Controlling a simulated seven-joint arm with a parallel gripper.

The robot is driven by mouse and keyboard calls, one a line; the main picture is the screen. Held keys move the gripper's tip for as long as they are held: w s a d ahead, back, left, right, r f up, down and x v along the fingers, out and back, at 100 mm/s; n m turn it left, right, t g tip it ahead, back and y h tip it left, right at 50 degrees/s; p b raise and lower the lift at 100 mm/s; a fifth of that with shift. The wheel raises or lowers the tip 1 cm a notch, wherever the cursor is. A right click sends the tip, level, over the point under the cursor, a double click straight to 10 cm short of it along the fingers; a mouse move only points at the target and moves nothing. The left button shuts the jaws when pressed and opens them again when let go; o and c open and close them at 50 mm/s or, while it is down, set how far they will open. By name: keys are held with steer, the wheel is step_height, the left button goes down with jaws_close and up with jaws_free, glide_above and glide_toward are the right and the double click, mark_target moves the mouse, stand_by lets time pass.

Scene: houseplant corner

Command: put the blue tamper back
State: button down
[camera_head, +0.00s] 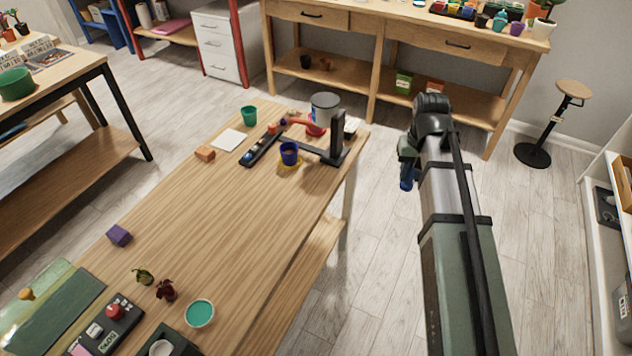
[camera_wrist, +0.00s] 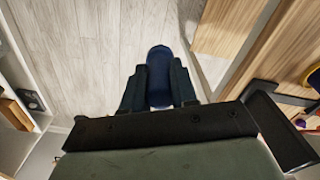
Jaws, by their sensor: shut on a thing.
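The blue tamper (camera_wrist: 159,72) is between the two dark fingers of my gripper (camera_wrist: 158,88), which is shut on it. In the head view the tamper (camera_head: 407,183) shows as a small blue piece below my gripper (camera_head: 407,165), over the floor to the right of the wooden table (camera_head: 215,200). A long dark rack (camera_head: 247,158) with small coloured things on it lies on the table's far part. I cannot tell which place on it belongs to the tamper.
A green cup (camera_head: 249,116), white tile (camera_head: 229,140) and orange block (camera_head: 205,154) stand nearby. The table's middle is clear.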

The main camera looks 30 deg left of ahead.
steer(key=s+a+r+n, duration=0.1)
steer(key=s+a+r, duration=0.1)
steer(key=a, duration=1.1)
steer(key=s+a+r+n, duration=0.1)
steer(key=s+a+r, duration=0.15)
steer(key=a, duration=0.95)
steer(key=shift+s+a+f+m, duration=0.1)
steer(key=shift+f+m, duration=0.65)
steer(key=shift+f, duration=0.95)
steer(key=shift+a+f+m, duration=0.1)
steer(key=shift+f+m, duration=0.7)
steer(key=shift+f, duration=0.85)
steer(key=shift+s+a+f+m, duration=0.1)
steer(key=shift+f+m, duration=0.65)
steer(key=shift+f, duration=0.95)
steer(key=shift+f, duration=0.15)
steer(key=c, duration=0.9)
jaws_free()
step_height(320, 180, up, 12)
steer(key=shift+r, duration=0.15)
